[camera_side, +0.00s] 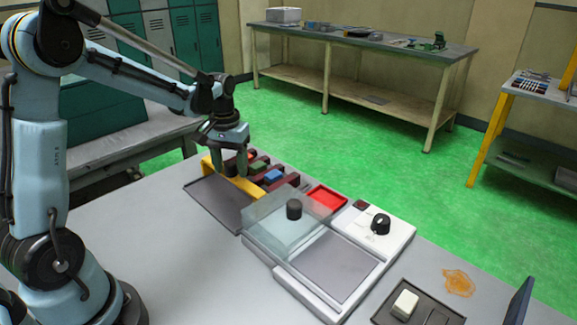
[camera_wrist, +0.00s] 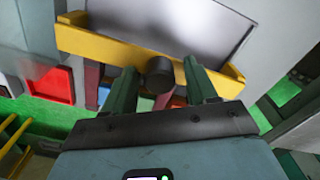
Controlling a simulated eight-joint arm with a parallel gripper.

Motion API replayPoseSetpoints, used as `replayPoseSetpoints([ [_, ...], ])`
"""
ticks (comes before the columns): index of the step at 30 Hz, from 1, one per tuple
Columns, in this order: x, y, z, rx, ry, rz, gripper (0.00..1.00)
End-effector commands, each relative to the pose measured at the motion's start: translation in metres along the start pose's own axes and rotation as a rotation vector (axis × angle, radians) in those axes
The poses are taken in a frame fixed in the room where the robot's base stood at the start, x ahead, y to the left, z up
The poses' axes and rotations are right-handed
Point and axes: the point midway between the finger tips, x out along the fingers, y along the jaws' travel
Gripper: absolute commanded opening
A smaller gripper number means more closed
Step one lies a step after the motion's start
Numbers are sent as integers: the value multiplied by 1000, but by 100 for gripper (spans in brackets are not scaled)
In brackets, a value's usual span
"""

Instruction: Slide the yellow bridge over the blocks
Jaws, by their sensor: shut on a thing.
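The yellow bridge (camera_side: 238,186) is a long bar on the table, on the near side of the small blocks and beside the dark flat plate. In the wrist view the bridge (camera_wrist: 110,48) runs across the picture. My gripper (camera_side: 230,167) points down at it. In the wrist view its two fingers are on either side of a dark round knob (camera_wrist: 160,75) at the bridge, closed on it. A green block (camera_side: 258,167) and a blue block (camera_side: 273,176) sit between dark red dividers. An orange-red block is partly hidden by my gripper.
A dark plate (camera_side: 217,204) lies in front of the bridge. To the right are a clear cover (camera_side: 270,224) with a black knob, a red tray (camera_side: 327,198) and a white unit (camera_side: 396,232) with a black dial. The front left table is bare.

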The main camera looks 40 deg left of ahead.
Motion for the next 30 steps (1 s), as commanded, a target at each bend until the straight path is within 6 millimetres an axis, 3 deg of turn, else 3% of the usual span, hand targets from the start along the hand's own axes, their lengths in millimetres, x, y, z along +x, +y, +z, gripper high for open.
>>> replayPoseSetpoints([
  [30, 4, 22, -40, 0, 3, -5, 40],
])
